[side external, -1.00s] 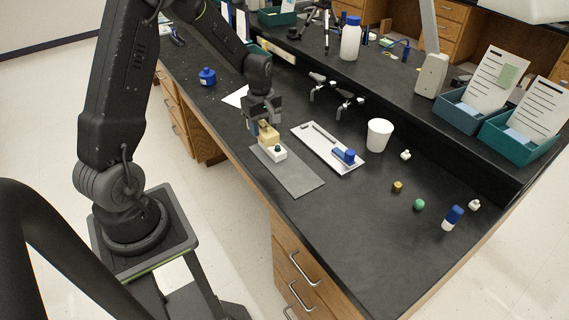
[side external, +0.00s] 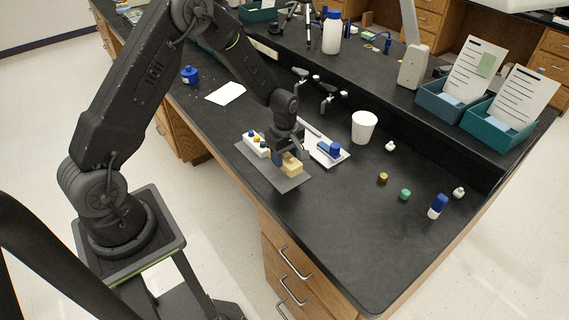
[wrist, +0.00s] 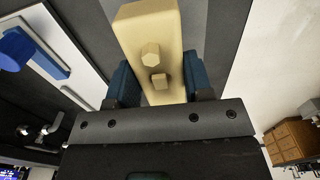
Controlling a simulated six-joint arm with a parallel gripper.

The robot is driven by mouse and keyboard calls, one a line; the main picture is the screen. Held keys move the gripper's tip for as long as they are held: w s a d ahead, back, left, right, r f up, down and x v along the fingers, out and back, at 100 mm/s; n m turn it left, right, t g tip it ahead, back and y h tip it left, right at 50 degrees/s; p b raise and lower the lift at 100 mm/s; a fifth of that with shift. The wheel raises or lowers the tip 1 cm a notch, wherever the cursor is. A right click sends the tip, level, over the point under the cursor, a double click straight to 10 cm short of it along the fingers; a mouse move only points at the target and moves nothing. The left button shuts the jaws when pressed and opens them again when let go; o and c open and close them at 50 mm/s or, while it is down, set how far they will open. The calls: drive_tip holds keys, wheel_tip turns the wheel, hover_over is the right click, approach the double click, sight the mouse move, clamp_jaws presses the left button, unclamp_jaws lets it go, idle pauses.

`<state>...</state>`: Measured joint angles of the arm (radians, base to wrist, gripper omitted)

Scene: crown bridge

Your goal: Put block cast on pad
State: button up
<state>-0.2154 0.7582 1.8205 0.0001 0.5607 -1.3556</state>
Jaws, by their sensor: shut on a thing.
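The block cast (side external: 292,164) is a cream-yellow block. My gripper (side external: 287,156) is shut on it, over the front right part of the grey pad (side external: 262,168). In the wrist view the block cast (wrist: 150,28) sits between the blue fingers of my gripper (wrist: 160,85), with two small knobs on its visible face. I cannot tell whether its underside touches the pad. A white block with blue and yellow tops (side external: 256,148) stands on the pad's far left part, partly beside my gripper.
A white tray (side external: 325,160) with a blue-topped item (side external: 329,149) lies just right of the pad. A white cup (side external: 364,127) stands behind it. Small caps and a blue-white bottle (side external: 438,206) are farther right. The bench front is clear.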

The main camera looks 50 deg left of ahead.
sight(285, 164)
drive_tip(key=shift+f, duration=1.6)
drive_tip(key=shift+f, duration=0.1)
drive_tip(key=o, duration=1.1)
wheel_tip(285, 164, up, 12)
drive_tip(key=shift+f, duration=0.1)
drive_tip(key=s+d+r+m+t, duration=0.1)
drive_tip(key=s+d+r+m, duration=0.25)
drive_tip(key=r, duration=0.45)
drive_tip(key=s+d+r+m+t, duration=0.1)
drive_tip(key=s+d+r+m, duration=0.1)
drive_tip(key=s+r+m, duration=0.2)
drive_tip(key=s+d+r+m+t, duration=0.2)
drive_tip(key=s+r+m, duration=0.2)
drive_tip(key=s, duration=0.5)
drive_tip(key=s+d+r+m+t, duration=0.1)
drive_tip(key=s+d+r+m, duration=0.1)
drive_tip(key=s+r+m, duration=0.2)
drive_tip(key=shift+s+r+m+t, duration=0.15)
drive_tip(key=shift+s+m+t, duration=0.15)
drive_tip(key=shift+s+m, duration=1.05)
